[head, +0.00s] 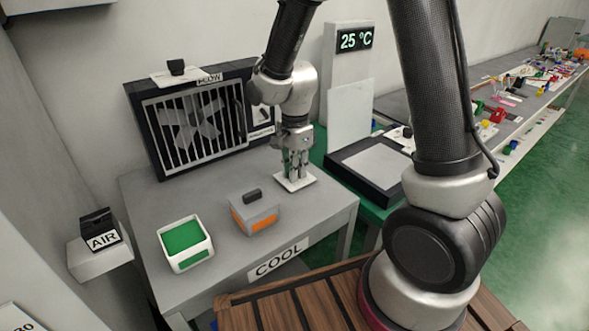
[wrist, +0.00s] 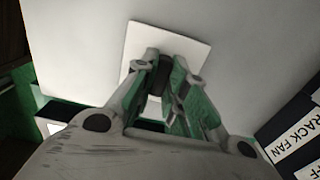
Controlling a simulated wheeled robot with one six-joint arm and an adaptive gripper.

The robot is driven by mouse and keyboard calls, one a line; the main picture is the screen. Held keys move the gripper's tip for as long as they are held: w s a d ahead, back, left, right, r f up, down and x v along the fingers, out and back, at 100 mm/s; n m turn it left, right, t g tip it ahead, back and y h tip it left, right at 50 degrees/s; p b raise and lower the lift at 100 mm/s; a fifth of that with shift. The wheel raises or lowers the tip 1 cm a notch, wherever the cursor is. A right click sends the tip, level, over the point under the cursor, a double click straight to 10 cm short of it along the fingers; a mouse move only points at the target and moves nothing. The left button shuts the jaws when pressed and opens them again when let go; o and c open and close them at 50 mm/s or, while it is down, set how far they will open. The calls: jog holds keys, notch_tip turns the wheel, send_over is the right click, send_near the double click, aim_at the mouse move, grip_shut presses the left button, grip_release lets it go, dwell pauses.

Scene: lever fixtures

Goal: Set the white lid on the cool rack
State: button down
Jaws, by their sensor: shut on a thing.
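The white lid (head: 295,182) is a flat square plate, low over or on the right part of the grey table marked COOL (head: 225,265); I cannot tell whether it touches the top. My gripper (head: 296,166) points down and is shut on the lid's dark knob. In the wrist view the lid (wrist: 195,42) lies beyond my fingertips (wrist: 160,76), with the knob (wrist: 163,68) between them. My fingers hide part of the lid.
A white box with a green top (head: 184,241) and a grey lidded box with an orange front (head: 255,213) stand on the table's front. A barred fan (head: 198,125) stands behind. A black-framed pad (head: 372,160) is to the right. Bare tabletop lies left of the lid.

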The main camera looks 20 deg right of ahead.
jog(key=c, duration=1.5)
grip_release()
jog(key=shift+o, duration=0.2)
notch_tip(320, 180, up, 11)
jog(key=s+d+r+n+t, duration=0.2)
jog(key=s+d+r+n, duration=0.3)
jog(key=s+d+n, duration=0.2)
jog(key=s+d+r+n+t, duration=0.2)
jog(key=s+d+r+n, duration=0.4)
jog(key=s, duration=0.6)
jog(key=shift+d+r+n, duration=0.2)
jog(key=shift+d+n, duration=0.5)
jog(key=shift+d, duration=0.2)
